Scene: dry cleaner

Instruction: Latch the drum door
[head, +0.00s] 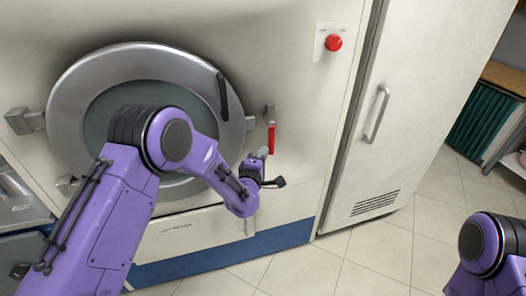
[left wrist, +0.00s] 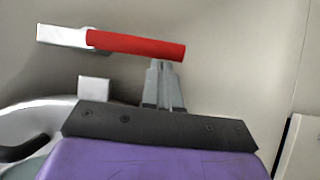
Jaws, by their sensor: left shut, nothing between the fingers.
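The round drum door (head: 70,85), with a wide grey metal ring, sits against the front of the machine; I cannot tell if it is fully flush. A dark pull handle (head: 222,97) is on its right side. Right of the door is the latch, a grey bracket (head: 269,112) with a red lever (head: 271,138) pointing down. The red lever also shows in the left wrist view (left wrist: 135,45). My left gripper (head: 263,153) is shut and empty, its fingertips at the lever's free end; contact is unclear. My arm hides part of the door. My right gripper is out of view.
A red knob (head: 334,43) is on the machine's panel at upper right. A tall white cabinet (head: 415,100) with a metal handle stands to the right. The tiled floor (head: 375,265) in front is clear.

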